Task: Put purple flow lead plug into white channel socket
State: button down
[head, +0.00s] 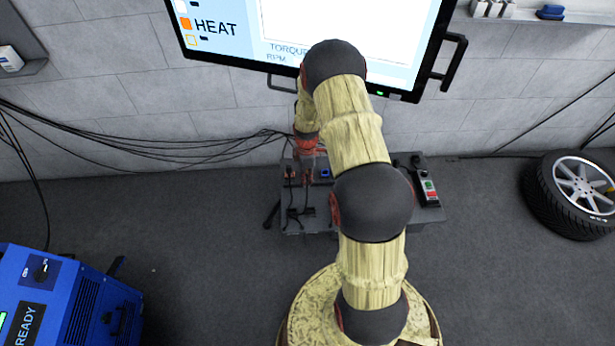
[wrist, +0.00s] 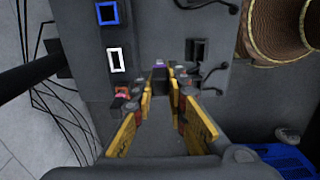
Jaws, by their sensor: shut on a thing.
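In the wrist view, my gripper (wrist: 160,82) is shut on a small dark plug with a purple end, the purple flow lead plug (wrist: 159,65), at its fingertips. The white channel socket (wrist: 116,60) is a white-rimmed rectangular opening on the grey panel, left of the plug and apart from it. In the head view, my gripper (head: 306,165) is over the back left of the grey bench, partly hidden by my arm. I cannot make out the plug or the white socket there.
A blue-rimmed socket (wrist: 108,13) lies beyond the white one. An orange-pink piece (wrist: 122,93) is close to my left finger. Dark leads (wrist: 215,75) lie at the right. The grey bench (head: 432,160) stands by the wall, with a handheld device (head: 428,188) on its right.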

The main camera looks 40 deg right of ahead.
jog(key=shift+s+d, duration=0.25)
jog(key=shift+d, duration=0.1)
jog(key=shift+w, duration=0.1)
jog(key=w+d+b, duration=0.2)
jog(key=w+d, duration=0.2)
jog(key=w, duration=0.2)
jog(key=shift+d, duration=0.15)
dwell(0.9)
jog(key=shift+w, duration=0.15)
jog(key=shift+w+f, duration=0.1)
jog(key=shift+f, duration=0.25)
jog(key=shift+s, duration=0.2)
dwell(0.9)
